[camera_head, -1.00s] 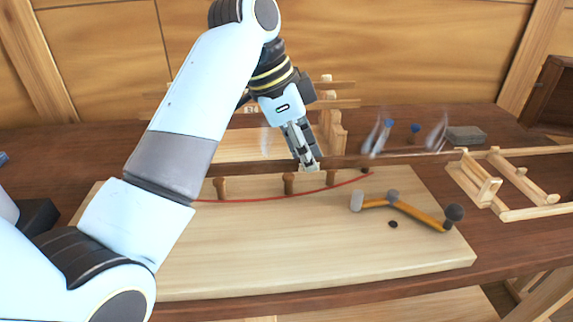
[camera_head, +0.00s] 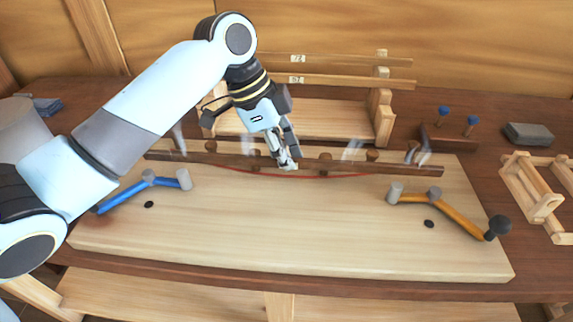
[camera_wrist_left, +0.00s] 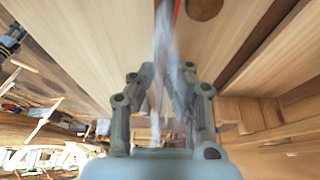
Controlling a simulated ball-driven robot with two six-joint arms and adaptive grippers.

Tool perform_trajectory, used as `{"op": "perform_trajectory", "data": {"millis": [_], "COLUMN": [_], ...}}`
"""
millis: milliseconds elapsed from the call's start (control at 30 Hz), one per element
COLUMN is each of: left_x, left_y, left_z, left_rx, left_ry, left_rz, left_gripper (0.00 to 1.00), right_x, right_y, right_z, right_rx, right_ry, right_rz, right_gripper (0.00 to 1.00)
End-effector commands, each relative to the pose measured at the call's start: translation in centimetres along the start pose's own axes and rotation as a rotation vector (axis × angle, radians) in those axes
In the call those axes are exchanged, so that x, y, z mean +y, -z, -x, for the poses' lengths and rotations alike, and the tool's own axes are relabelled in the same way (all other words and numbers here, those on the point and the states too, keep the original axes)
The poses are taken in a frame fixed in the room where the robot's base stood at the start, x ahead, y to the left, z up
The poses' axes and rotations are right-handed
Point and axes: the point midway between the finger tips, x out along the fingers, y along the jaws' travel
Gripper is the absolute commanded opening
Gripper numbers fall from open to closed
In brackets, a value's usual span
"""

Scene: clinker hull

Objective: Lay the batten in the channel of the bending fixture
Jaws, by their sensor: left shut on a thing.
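The batten (camera_head: 220,159) is a long, straight dark-brown strip in the head view. It lies crosswise over the back part of the bending fixture (camera_head: 300,240), a pale board with round pegs (camera_head: 325,158) and a curved red line (camera_head: 330,176). My left gripper (camera_head: 287,163) is shut on the batten near its middle. The batten covers parts of the pegs, and I cannot tell if it touches the board. White wisps rise along it. In the left wrist view my left gripper's fingers (camera_wrist_left: 160,90) point at the board, and a wisp blurs the held part.
A blue-handled clamp (camera_head: 125,197) is at the board's left and an orange-handled clamp (camera_head: 455,215) at its right. A wooden rack (camera_head: 385,110) stands behind. A grey block (camera_head: 528,134) and a wooden frame (camera_head: 530,195) are at the right. The board's front is clear.

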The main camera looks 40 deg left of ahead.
Motion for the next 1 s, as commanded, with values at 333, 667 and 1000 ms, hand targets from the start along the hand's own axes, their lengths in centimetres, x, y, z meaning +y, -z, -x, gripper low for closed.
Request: {"op": "perform_trajectory", "data": {"millis": [333, 667, 1000], "left_x": [0.1, 0.1, 0.1], "left_y": [-1.3, -1.4, -1.4], "left_z": [-3.3, -3.6, -3.6], "left_rx": [0.0, -0.001, -0.002], "left_ry": [0.0, -0.001, -0.001], "left_rz": [0.0, 0.001, 0.001], "left_gripper": [0.0, 0.2, 0.35], "right_x": [0.0, 0.1, 0.3], "right_y": [-0.1, -0.3, -0.4], "right_z": [0.1, 0.0, 0.0], "right_rx": [-0.002, -0.006, -0.007], "right_ry": [0.0, -0.001, -0.004], "right_rz": [0.0, 0.001, 0.002], "right_gripper": [0.4, 0.4, 0.4]}}
